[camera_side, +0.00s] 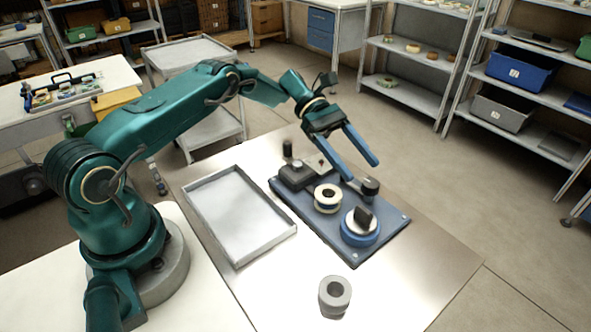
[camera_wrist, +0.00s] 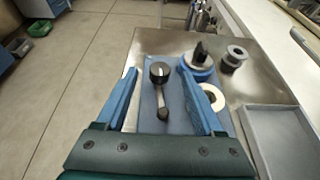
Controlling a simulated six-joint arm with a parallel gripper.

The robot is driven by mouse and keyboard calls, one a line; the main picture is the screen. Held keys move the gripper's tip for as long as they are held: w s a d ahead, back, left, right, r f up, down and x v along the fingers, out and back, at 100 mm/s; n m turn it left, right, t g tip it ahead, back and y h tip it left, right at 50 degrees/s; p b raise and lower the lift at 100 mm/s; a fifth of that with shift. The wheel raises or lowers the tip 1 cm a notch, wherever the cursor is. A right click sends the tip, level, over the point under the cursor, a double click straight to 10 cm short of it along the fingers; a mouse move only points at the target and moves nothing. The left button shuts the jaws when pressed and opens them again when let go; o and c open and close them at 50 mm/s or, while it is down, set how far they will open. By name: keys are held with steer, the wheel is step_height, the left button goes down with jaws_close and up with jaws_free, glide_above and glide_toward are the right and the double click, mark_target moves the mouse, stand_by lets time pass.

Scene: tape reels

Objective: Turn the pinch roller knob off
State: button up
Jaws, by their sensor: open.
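A blue base plate (camera_side: 312,220) carries the tape fixtures on the metal table. A round black knob (camera_side: 370,187) tops a grey lever on the plate; in the wrist view the knob (camera_wrist: 159,71) shows between my fingers. A blue round base with a white disc and an upright black handle (camera_side: 362,217) sits at the plate's near end; this handle also shows in the wrist view (camera_wrist: 200,52). I cannot tell which is the pinch roller knob. My gripper (camera_side: 363,170) is open and empty above the plate, its fingers pointing down toward the lever. Contact is not clear.
A white-rimmed reel (camera_side: 327,192) stands mid-plate, and a black block with a post (camera_side: 297,175) is at its far end. A grey reel (camera_side: 335,294) lies in front. An empty grey tray (camera_side: 240,210) lies left. The right table area is clear.

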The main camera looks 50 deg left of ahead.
steer(key=shift+v, duration=0.8)
steer(key=shift+r, duration=0.1)
